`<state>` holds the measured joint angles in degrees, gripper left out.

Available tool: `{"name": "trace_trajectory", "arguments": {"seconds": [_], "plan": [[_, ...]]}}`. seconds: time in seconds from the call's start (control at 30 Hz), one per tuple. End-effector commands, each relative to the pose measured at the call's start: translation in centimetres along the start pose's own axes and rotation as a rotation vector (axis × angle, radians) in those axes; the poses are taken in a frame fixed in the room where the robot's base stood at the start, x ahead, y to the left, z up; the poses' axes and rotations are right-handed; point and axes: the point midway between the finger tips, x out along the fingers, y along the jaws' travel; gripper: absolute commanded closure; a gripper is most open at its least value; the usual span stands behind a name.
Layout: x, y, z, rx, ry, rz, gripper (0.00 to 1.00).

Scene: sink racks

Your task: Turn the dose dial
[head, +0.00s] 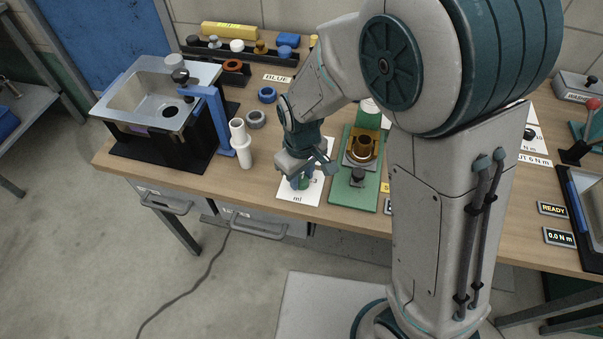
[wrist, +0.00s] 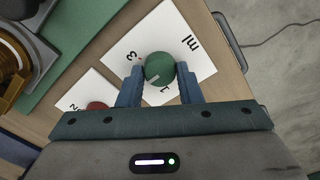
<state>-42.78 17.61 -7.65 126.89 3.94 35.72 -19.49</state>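The dose dial is a round green knob (wrist: 159,66) with a short white mark, on a white card (wrist: 205,75) printed with "ml" and numbers. In the wrist view the "3" is left of the knob and a "1" is below it. The white mark points to the lower left, between them; the left finger covers part of the card there. My gripper (wrist: 160,74) has its two blue fingers on opposite sides of the knob, seemingly touching it. In the head view my gripper (head: 304,181) points down over the card, and the knob (head: 300,183) is partly hidden.
A green board (head: 366,196) with a brass cup (head: 363,147) stands close right of my gripper. A white pipe piece (head: 241,146), a blue bracket (head: 222,121) and a sink (head: 157,95) are to the left. The wooden table's front edge lies just before the card.

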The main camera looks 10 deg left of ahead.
Motion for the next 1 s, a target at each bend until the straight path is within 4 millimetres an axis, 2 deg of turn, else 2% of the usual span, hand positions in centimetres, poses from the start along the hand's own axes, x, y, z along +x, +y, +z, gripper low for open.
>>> {"name": "trace_trajectory", "arguments": {"seconds": [0.03,0.07,0.47,0.67,1.0], "plan": [[-0.02,0.00,-0.01,0.000,0.000,0.000,0.82],[-0.02,0.00,-0.01,0.000,0.000,0.000,0.91],[-0.06,0.02,-0.02,0.049,0.000,0.000,0.91],[-0.09,0.06,-0.03,0.169,0.001,0.000,0.91],[-0.11,0.11,-0.03,0.480,0.001,0.000,0.91]]}}
